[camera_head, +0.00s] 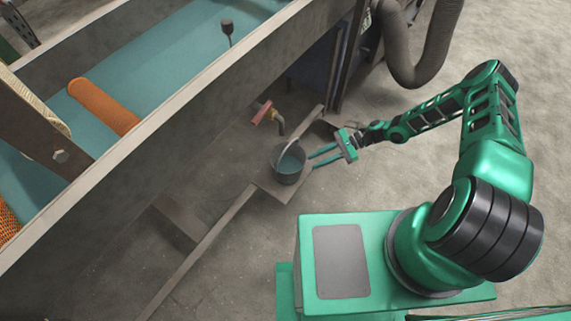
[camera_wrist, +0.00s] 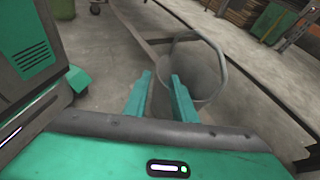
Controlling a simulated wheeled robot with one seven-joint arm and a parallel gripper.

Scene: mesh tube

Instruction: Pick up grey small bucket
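A small grey bucket (camera_head: 289,166) stands upright below a tap, on a flat plate (camera_head: 271,190) beside the large trough. Its wire handle stands raised above the rim. In the wrist view the bucket (camera_wrist: 205,75) appears just beyond the open fingers (camera_wrist: 158,88), more behind the right finger. Nothing shows between the fingers as held; whether a fingertip touches the bucket I cannot tell.
A tap with a red handle (camera_head: 263,112) sticks out above the bucket. The long trough wall (camera_head: 190,105) runs along the left, with an orange roller (camera_head: 103,106) inside. A beam (camera_head: 205,243) lies along the floor. A thick dark hose (camera_head: 405,65) hangs at the back. Floor right of the bucket is open.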

